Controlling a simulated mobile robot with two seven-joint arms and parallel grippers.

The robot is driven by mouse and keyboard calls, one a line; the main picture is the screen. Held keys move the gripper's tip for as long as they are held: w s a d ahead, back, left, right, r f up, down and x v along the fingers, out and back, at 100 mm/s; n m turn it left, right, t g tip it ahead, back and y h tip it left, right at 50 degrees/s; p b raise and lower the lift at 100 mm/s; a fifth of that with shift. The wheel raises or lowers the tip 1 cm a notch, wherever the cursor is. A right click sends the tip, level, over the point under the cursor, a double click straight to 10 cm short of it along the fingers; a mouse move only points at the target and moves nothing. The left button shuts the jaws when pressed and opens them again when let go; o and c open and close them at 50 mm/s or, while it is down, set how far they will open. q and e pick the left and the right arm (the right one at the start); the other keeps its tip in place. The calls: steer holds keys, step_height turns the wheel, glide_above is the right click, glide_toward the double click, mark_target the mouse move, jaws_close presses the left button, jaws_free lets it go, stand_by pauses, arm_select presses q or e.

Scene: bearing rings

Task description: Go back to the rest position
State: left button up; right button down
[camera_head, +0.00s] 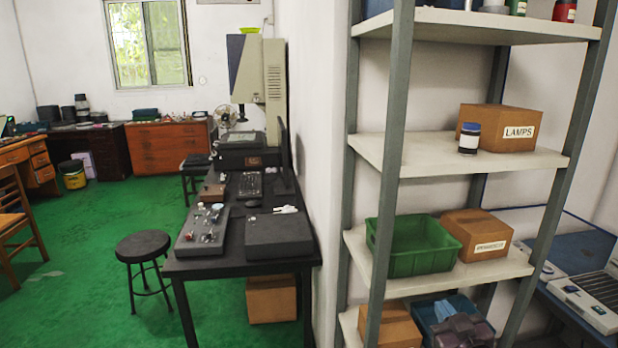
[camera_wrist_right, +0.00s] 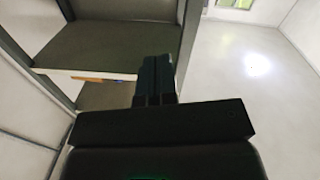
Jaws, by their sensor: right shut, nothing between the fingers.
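My right gripper (camera_wrist_right: 155,80) shows in the right wrist view as two dark fingers side by side, pressed together with nothing between them. Its fingertips point up in that picture, in front of a shelf unit (camera_wrist_right: 110,48). I cannot make out either gripper in the head view. My left gripper is in neither view.
In the head view, a grey metal shelf (camera_head: 440,152) stands close on the right. A black table (camera_head: 240,266) and stool (camera_head: 143,246) stand left. Green floor (camera_head: 90,270) is open there.

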steer(key=s+d+f+m+g+h, duration=0.1)
steer(key=s+f+g, duration=0.5)
steer(key=s+f, duration=1.6)
steer(key=shift+s+f+m, duration=0.35)
steer(key=shift+s+m, duration=0.25)
steer(key=shift+s, duration=0.55)
steer(key=c, duration=1.8)
jaws_free()
